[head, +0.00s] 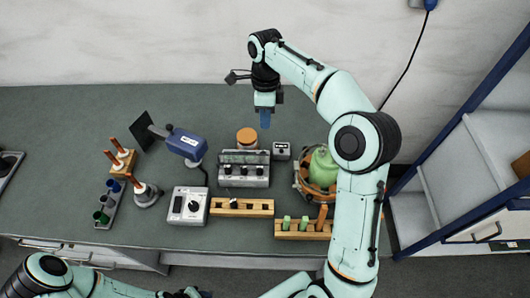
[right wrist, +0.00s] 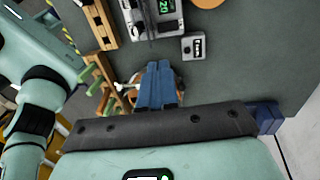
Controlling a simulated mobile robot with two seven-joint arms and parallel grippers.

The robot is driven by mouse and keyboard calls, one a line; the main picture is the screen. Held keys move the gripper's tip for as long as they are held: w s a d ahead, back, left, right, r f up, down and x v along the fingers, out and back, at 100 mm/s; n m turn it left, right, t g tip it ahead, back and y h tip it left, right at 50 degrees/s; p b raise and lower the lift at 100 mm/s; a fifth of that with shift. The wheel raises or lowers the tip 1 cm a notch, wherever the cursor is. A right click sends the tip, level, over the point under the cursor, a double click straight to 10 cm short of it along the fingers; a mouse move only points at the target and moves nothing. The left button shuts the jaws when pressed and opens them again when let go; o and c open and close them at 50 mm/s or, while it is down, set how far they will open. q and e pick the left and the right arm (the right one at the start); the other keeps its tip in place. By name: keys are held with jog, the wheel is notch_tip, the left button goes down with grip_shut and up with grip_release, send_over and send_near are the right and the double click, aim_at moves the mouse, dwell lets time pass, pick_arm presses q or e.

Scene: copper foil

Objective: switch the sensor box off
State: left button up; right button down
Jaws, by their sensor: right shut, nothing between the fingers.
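A small light grey box (head: 281,151) with a dark switch-like mark on top sits on the bench right of the knobbed instrument. I take it for the sensor box; its switch position is too small to tell. It also shows in the right wrist view (right wrist: 194,48). My right gripper (head: 265,121) is shut and empty, above the bench behind the box and slightly left of it. Its blue fingers are together in the right wrist view (right wrist: 158,85). My left arm lies along the bottom left edge; its gripper is too cut off to read.
A grey instrument (head: 243,172) with several knobs stands left of the box, an orange-brown round lid (head: 247,137) behind it. A green flask (head: 323,167) stands to the right. Wooden racks (head: 242,208) and a joystick box (head: 188,206) lie in front. The back left bench is clear.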

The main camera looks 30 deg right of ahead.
jog(key=shift+f, duration=0.1)
jog(key=b, duration=0.2)
send_near(265, 153)
jog(key=s+f, duration=0.1)
jog(key=s+a+f, duration=0.1)
jog(key=f, duration=0.1)
jog(key=s+f, duration=0.1)
jog(key=f, duration=0.1)
jog(key=shift+s+a, duration=0.2)
jog(key=shift+a, duration=0.2)
pick_arm(q)
jog(key=shift+s+f, duration=1.55)
jog(key=shift+f, duration=0.15)
pick_arm(e)
jog(key=shift+f, duration=0.65)
pick_arm(q)
jog(key=shift+f+b, duration=0.1)
jog(key=shift+b, duration=0.2)
pick_arm(e)
jog(key=shift+a, duration=0.1)
